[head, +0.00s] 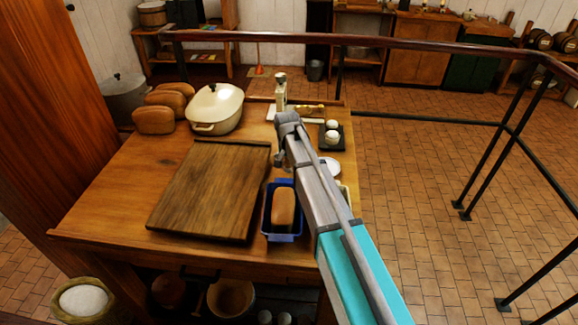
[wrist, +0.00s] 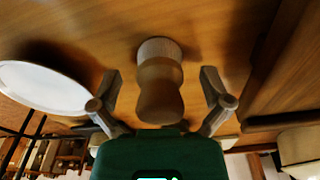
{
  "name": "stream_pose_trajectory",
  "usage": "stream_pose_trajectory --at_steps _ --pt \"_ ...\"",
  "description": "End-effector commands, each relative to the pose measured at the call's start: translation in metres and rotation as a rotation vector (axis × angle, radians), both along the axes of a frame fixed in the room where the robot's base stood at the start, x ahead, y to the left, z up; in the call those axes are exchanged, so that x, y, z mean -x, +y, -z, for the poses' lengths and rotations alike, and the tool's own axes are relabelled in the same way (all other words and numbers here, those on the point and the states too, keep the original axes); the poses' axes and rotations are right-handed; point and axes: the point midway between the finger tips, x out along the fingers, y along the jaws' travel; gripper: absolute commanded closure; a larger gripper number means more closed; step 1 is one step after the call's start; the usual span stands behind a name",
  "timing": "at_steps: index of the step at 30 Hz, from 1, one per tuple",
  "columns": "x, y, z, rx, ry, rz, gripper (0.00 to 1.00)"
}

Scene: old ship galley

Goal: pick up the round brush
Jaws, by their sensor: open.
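The round brush (wrist: 160,82) has a waisted wooden handle and a paler round end resting on the wooden table. It shows in the wrist view, between the two spread fingers of my gripper (wrist: 160,76). The gripper is open, with a finger on either side of the brush and visible gaps between. In the head view my arm hides the brush, and the fingers cannot be made out clearly.
A white dish (wrist: 45,85) lies beside the brush. The table also bears a dark cutting board (head: 215,190), a blue loaf tin (head: 281,238), a cream casserole (head: 215,108), bread loaves (head: 154,120) and a dark tray (head: 341,143) with white round items. A railing (head: 420,45) stands behind.

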Motion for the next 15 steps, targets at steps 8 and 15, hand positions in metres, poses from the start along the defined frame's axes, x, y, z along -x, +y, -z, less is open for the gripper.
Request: stream_pose_trajectory --at_steps 8,15 --pt "0.0000 0.0000 -0.0004 0.000 0.000 0.000 0.02" --pt "0.0001 -0.0001 -0.0004 0.000 0.000 0.000 0.11"
